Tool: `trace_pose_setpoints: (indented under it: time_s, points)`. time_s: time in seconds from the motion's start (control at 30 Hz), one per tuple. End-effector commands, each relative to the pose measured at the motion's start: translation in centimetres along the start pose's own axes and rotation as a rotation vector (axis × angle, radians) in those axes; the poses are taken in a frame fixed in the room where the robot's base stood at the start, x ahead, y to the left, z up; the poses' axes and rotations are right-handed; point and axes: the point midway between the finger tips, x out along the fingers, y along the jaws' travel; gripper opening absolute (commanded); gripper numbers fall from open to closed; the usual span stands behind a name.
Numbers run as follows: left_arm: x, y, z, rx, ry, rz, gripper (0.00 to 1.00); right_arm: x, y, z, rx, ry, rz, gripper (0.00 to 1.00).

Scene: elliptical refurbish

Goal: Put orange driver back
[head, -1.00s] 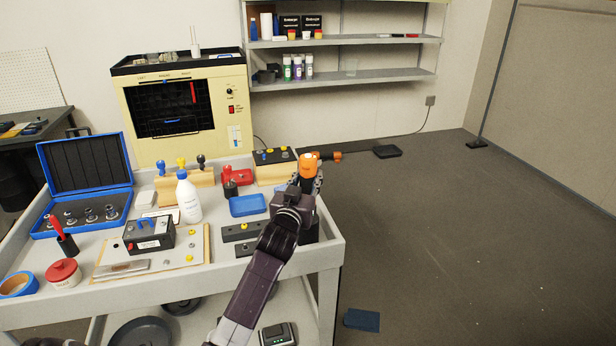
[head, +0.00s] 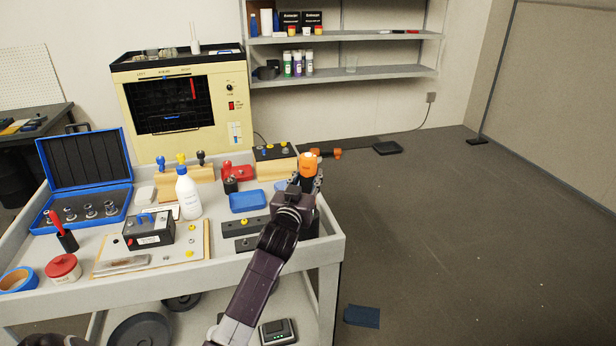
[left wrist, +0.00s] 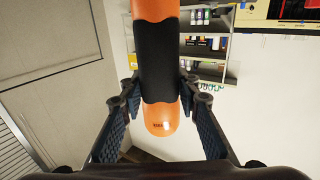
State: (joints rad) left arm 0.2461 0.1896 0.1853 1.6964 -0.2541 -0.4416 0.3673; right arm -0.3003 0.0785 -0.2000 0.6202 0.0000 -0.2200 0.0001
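The orange driver (head: 307,160) stands roughly upright in my left gripper (head: 304,182), above the right rear part of the cart. In the left wrist view the driver (left wrist: 157,60) has a black middle band and a rounded orange end. The fingers of my left gripper (left wrist: 157,92) press on it from both sides. A wooden rack (head: 185,193) on the cart holds drivers with blue, yellow and black handles. My left arm hides part of the cart's right side. My right gripper is not in view.
The cart (head: 285,268) is crowded. It holds a white bottle (head: 187,194), a blue tray (head: 247,201), dark blocks (head: 245,228), a black-topped wooden block (head: 275,168) and an open blue case (head: 85,205). A cream machine (head: 185,100) stands behind. The floor (head: 480,250) to the right is mostly clear.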

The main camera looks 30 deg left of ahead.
Motion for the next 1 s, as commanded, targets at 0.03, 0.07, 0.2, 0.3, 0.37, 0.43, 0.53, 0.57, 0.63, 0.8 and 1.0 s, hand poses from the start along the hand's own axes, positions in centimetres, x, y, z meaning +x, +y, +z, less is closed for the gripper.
trace_pose_setpoints:
  time_s: [0.03, 0.07, 0.2, 0.3, 0.37, 0.43, 0.53, 0.57, 0.63, 0.8, 1.0]
  points:
    - [0.0, 0.0, -0.3, 0.0, 0.006, 0.001, 0.36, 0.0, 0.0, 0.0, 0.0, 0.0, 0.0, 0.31]
    - [0.0, 0.0, -0.3, 0.0, 0.006, 0.001, 0.39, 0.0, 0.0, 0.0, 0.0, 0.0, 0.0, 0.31]
    - [0.0, 0.0, -0.3, 0.0, 0.006, 0.001, 0.5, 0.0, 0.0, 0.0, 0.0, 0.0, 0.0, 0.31]
    - [0.0, 0.0, -0.3, 0.0, 0.006, 0.001, 0.5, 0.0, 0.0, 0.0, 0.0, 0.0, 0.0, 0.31]
    - [0.0, 0.0, -0.3, 0.0, 0.006, 0.001, 0.5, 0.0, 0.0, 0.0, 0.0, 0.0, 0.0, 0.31]
    - [0.0, 0.0, 0.0, 0.0, 0.0, 0.0, 0.5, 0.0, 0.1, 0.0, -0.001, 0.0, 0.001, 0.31]
    - [-0.2, 0.0, 0.0, 0.0, 0.001, 0.0, 0.5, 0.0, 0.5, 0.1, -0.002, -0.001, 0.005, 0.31]
    - [-0.4, 0.0, 0.0, 0.0, 0.001, 0.0, 0.5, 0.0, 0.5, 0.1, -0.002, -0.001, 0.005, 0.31]
    - [-1.0, 0.1, -0.1, 0.0, 0.003, 0.001, 0.5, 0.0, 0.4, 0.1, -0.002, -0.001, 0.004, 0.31]
    - [-3.9, 0.1, 0.0, -0.001, 0.001, 0.001, 0.5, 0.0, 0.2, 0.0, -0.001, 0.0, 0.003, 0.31]
    - [-8.2, 0.0, 0.1, -0.001, 0.0, 0.001, 0.5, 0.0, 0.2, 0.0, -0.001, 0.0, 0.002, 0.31]
